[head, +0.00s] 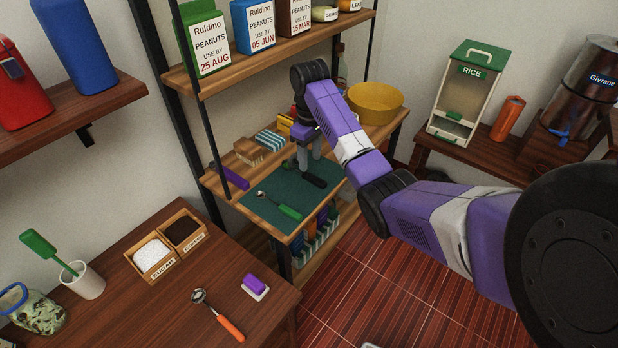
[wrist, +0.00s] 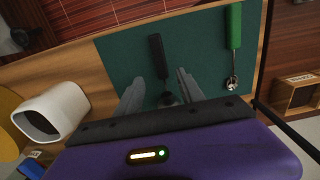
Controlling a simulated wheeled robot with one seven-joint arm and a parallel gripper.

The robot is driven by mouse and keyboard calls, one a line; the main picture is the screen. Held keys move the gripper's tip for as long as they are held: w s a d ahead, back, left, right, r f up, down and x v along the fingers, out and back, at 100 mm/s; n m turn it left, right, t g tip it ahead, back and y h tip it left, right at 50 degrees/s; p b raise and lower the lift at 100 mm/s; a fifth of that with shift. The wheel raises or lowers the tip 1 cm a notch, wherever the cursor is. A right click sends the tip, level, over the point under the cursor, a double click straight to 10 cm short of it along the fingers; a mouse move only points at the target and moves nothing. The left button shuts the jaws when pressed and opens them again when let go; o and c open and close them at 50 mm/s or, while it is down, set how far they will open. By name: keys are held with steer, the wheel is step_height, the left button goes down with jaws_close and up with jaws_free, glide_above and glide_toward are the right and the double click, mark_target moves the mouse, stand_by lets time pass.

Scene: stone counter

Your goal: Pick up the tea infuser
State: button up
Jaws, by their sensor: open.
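A black-handled utensil (head: 313,180) lies on the dark green mat (head: 262,207) on the shelf unit. In the wrist view its handle (wrist: 157,55) points away and its dark rounded head is near my fingers. A green-handled utensil (head: 288,211) with a small metal head lies beside it; it also shows in the wrist view (wrist: 234,30). An orange-handled utensil (head: 230,328) with a round metal head lies on the front table. I cannot tell for certain which is the tea infuser. My gripper (head: 309,165) is open above the mat, its fingers (wrist: 158,82) either side of the black-handled utensil's head end.
A yellow bowl (head: 375,103) and small boxes stand behind the mat. A shelf with peanut boxes (head: 204,40) hangs above, and a dark upright post (head: 203,130) stands at left. A white open container (wrist: 52,110) is left of the mat in the wrist view.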

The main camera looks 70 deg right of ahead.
mark_target(309, 175)
steer(key=shift+a+f+p, duration=0.2)
steer(key=shift+f+p, duration=0.5)
steer(key=shift+f, duration=2.3)
steer(key=shift+c, duration=0.3)
jaws_close()
